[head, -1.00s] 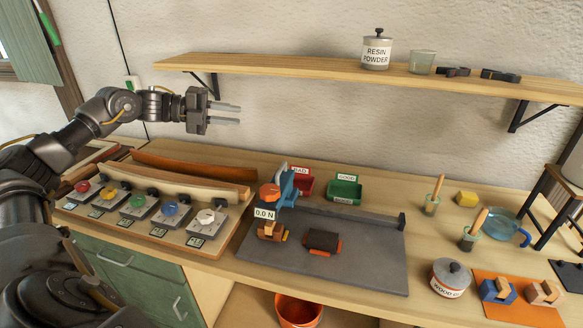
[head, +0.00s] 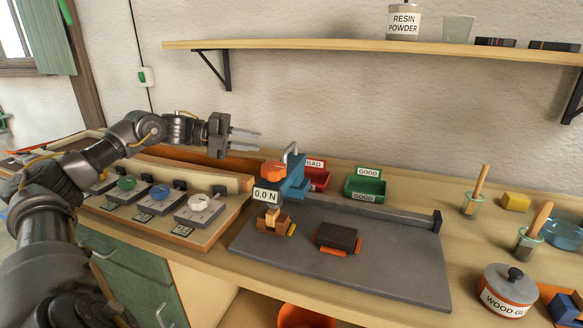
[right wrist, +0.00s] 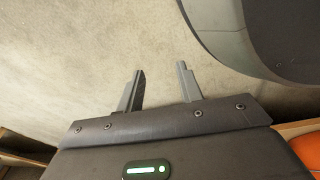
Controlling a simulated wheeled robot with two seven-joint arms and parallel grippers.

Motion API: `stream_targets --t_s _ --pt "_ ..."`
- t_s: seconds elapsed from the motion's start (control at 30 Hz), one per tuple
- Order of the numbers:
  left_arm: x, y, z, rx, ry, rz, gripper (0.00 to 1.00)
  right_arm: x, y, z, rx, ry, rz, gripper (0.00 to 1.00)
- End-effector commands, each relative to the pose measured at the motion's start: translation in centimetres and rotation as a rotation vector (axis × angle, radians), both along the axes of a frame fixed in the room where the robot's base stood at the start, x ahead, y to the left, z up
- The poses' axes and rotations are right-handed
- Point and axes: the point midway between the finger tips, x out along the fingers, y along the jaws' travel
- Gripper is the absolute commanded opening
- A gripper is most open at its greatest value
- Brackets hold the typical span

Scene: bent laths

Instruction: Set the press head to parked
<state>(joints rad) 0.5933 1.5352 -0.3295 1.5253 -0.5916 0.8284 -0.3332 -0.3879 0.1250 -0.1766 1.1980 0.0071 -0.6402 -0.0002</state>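The press head (head: 293,180) is a blue block with an orange part and a grey upright handle. It stands at the left end of the grey plate (head: 390,270), with a "0.0 N" readout (head: 265,195) on its front. A small brown wooden piece (head: 272,221) is below the readout. A dark block with orange edges (head: 337,237) lies on the plate to the right. My left gripper (head: 259,140) is open and empty, up and left of the press head, apart from it. My right gripper (right wrist: 160,70) is open and empty in the right wrist view, before a pale surface.
Red BAD (head: 318,180) and green GOOD (head: 365,190) bins stand behind the plate. A panel with coloured knobs (head: 150,203) lies left, with bent laths behind it. A shelf (head: 340,45) runs above. Jars and a glue pot (head: 508,292) stand right.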

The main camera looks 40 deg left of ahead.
Motion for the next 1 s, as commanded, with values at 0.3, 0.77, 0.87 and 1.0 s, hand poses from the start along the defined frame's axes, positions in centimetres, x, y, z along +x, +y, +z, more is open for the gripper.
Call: stream_targets --t_s 0.3,0.77,0.87,1.0 --pt "0.2 -0.2 -0.3 0.0 -0.003 -0.001 0.22 -0.1 -0.2 -0.3 -0.003 0.002 -0.002 0.36" --pt "2.3 -2.5 -0.4 -0.003 -0.002 -0.003 0.22 -7.1 -3.7 -2.7 -0.037 0.045 0.011 0.36" --pt "3.2 -3.6 -0.6 -0.004 -0.001 -0.003 0.22 -9.1 -4.3 -2.5 -0.041 0.056 0.014 0.36" --pt "4.8 -5.3 -1.0 -0.005 -0.002 -0.003 0.22 -10.2 -3.8 -1.5 -0.032 0.059 0.014 0.36"
